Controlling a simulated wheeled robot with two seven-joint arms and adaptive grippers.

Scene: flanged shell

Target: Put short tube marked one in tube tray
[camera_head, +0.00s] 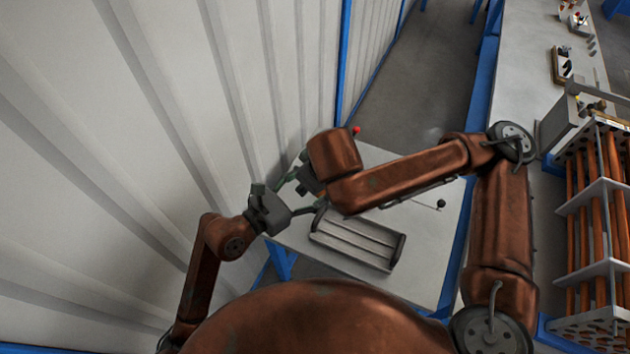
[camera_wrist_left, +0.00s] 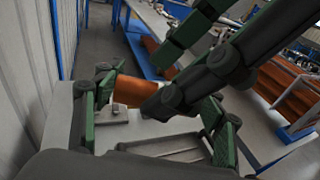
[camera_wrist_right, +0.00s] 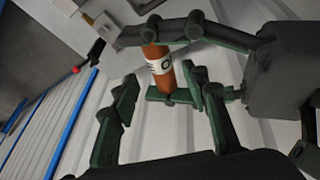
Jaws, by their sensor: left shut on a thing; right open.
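My left gripper (camera_head: 292,200) is shut on a short copper-brown tube (camera_wrist_left: 132,92). In the right wrist view the tube (camera_wrist_right: 158,70) sits between the left gripper's green-padded fingers and carries a white label with a dark ring and small marks; I cannot read a number. My right gripper (camera_wrist_right: 160,90) is open, its fingers either side of the tube's lower end in that view; I cannot tell whether they touch it. In the head view my right wrist hides most of that gripper. The grey tube tray (camera_head: 357,240), with long grooves, lies on the white table below, also in the left wrist view (camera_wrist_left: 180,147).
The white table (camera_head: 425,255) has bare room right of the tray. A red knob (camera_head: 356,130) shows at the far edge. A corrugated wall (camera_head: 150,120) is close on the left; a rack of long tubes (camera_head: 597,215) stands right.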

